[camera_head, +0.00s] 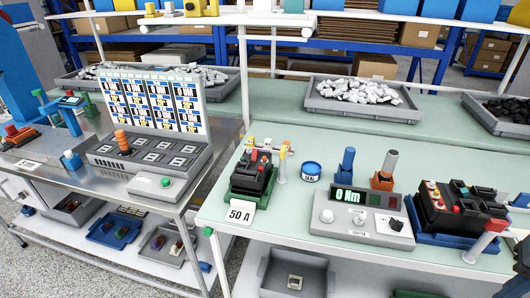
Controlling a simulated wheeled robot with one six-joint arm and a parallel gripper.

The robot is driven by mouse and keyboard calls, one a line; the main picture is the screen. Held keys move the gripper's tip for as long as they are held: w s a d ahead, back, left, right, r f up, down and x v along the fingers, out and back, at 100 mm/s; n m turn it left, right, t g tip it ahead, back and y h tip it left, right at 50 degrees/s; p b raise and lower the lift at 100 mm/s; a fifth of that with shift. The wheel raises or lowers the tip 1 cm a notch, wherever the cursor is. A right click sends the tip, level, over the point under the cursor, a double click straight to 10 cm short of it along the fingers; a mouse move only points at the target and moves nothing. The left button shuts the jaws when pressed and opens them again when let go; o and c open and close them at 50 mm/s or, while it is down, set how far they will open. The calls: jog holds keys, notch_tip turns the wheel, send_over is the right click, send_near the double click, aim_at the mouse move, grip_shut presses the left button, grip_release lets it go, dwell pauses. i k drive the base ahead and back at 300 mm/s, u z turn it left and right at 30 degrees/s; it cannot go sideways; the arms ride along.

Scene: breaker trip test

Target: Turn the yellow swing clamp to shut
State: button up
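A black breaker (254,178) sits in a green fixture (236,190) on the pale green bench, behind a white "50 A" card (241,213). Small yellow parts (267,144) that look like the swing clamp show above the back of the breaker. They are close to a red part and a pale upright post (281,168) with an orange-yellow top. They are too small to tell whether the clamp is open or shut. My gripper is not in view.
Right of the fixture stand a blue tin (311,171), a grey box reading "0 Nm" (362,216), upright blue (347,162) and orange (384,176) tools, and a black unit (455,208). A steel table with a label panel (151,101) stands left.

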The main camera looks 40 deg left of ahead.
aim_at(283, 151)
jog(key=u, duration=1.55)
jog(key=k, duration=0.45)
jog(key=u, duration=0.6)
jog(key=i, duration=0.95)
jog(key=z, duration=0.7)
